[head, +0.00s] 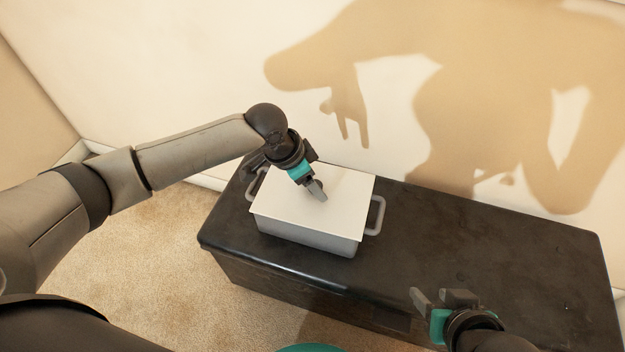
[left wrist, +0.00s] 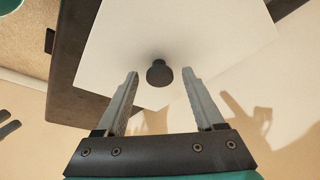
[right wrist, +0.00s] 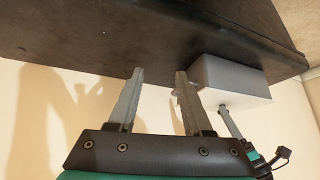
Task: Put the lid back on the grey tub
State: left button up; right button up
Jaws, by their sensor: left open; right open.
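The grey tub (head: 305,237) stands on the left part of a black bench, with a loop handle at each end. The flat white lid (head: 345,205) lies over its top and covers the opening. My left gripper (head: 316,190) points down at the lid's middle, open. In the left wrist view the lid's dark round knob (left wrist: 160,74) shows between the fingertips, untouched by either finger; the gripper hides it in the head view. My right gripper (head: 433,298) is open and empty near the bench's front edge, right of the tub. The right wrist view shows the tub (right wrist: 225,76) beyond it.
The black bench top (head: 500,240) is clear to the right of the tub. A cream wall (head: 180,70) with my shadow stands close behind the bench. Beige carpet (head: 150,260) lies to the left and in front.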

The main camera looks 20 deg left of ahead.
aim_at(306, 195)
pick_arm(q)
jog(key=shift+r, duration=0.45)
jog(key=shift+a+r, duration=0.1)
jog(key=shift+r, duration=0.2)
jog(key=p+v, duration=0.2)
jog(key=v, duration=0.1)
jog(key=shift+s+r, duration=0.1)
jog(key=shift+r, duration=0.05)
jog(key=p+v, duration=0.4)
jog(key=v, duration=0.4)
pick_arm(e)
jog(key=s+d+f+g+h, duration=0.1)
jog(key=s+d+f+g, duration=0.1)
jog(key=f, duration=0.7)
jog(key=shift+s+d+f+g, duration=0.2)
jog(key=shift+s+f+g, duration=0.05)
jog(key=shift+s+g, duration=0.6)
